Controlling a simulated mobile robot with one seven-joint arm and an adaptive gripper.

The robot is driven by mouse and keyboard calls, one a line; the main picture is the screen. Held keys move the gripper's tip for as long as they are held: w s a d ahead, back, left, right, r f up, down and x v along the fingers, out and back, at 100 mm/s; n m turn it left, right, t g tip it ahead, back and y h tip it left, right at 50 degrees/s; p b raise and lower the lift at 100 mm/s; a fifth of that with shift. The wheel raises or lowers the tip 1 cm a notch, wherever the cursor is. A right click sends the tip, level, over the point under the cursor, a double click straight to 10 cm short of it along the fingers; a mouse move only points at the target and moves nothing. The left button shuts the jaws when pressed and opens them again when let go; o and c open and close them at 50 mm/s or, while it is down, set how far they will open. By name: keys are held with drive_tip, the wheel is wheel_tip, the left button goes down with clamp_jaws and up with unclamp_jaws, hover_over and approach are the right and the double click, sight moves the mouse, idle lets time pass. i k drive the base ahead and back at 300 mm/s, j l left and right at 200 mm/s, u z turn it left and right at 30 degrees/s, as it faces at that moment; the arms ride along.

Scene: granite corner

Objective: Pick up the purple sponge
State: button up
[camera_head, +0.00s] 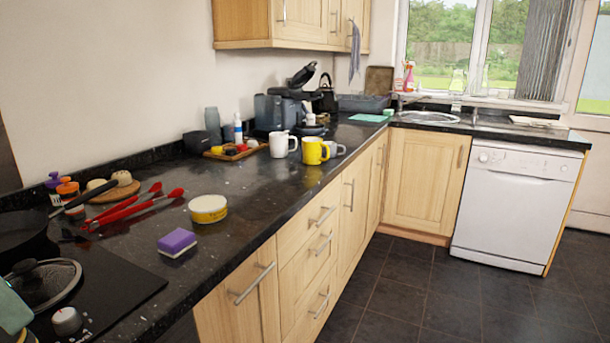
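The purple sponge (177,243) lies on the dark granite worktop (240,206), close to its front edge and just right of the black hob. Its top is purple and a paler layer shows underneath. Nothing touches or covers it. My gripper does not show in the head camera view.
A round yellow and white tub (208,208) stands just behind the sponge to the right. Red tongs (135,207) lie behind it to the left. A glass lid (42,284) and a dark pan (22,228) are at left. Mugs (314,151) stand further back. Floor (450,295) is clear.

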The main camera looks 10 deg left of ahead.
sight(173, 245)
drive_tip(key=i+l, duration=0.1)
drive_tip(key=l, duration=0.25)
drive_tip(key=i+l, duration=0.15)
drive_tip(key=l, duration=0.2)
drive_tip(key=i+l+u, duration=0.1)
drive_tip(key=l, duration=0.2)
drive_tip(key=i+l, duration=0.15)
drive_tip(key=l, duration=0.2)
drive_tip(key=i+l, duration=0.1)
drive_tip(key=l, duration=0.25)
drive_tip(key=i+u, duration=0.15)
drive_tip(key=u, duration=1.35)
drive_tip(key=i+u, duration=0.15)
drive_tip(key=i, duration=0.2)
